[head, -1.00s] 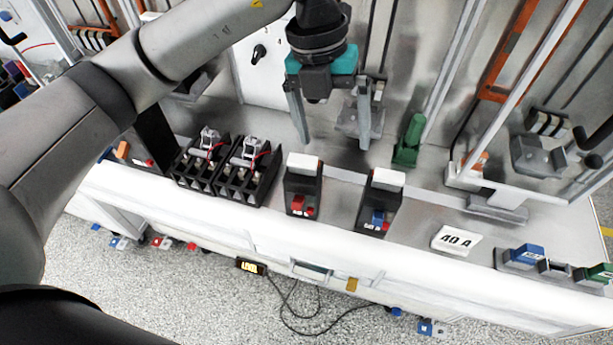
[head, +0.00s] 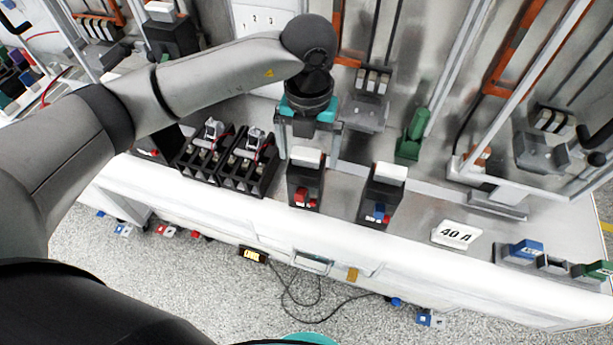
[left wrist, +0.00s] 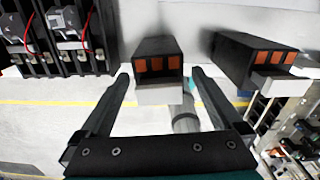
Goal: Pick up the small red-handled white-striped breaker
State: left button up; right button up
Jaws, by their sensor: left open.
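The red-handled breaker (head: 304,188) is a small black block with a white top and a red handle on its front. It stands upright on the bench ledge, left of a similar blue-handled breaker (head: 381,200). My left gripper (head: 308,148) is open and points down just above and behind the red-handled breaker, apart from it. In the left wrist view a black block with a white band (left wrist: 158,62) and orange openings lies between the open fingers, without clear contact. My right gripper's jaws are not in view.
Two black fuse-like blocks with red wires (head: 226,157) stand left of the breaker. A green handle (head: 412,135) is to the right. A white "40 A" plate (head: 456,234) and coloured blocks (head: 526,252) sit farther right. The bench's front edge is clear.

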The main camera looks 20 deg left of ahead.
aim_at(307, 166)
pick_arm(q)
jog(key=f, duration=0.4)
jog(key=shift+s+a+f, duration=0.1)
jog(key=shift+s, duration=0.2)
jog(key=shift+c, duration=0.2)
grip_shut()
dwell(0.4)
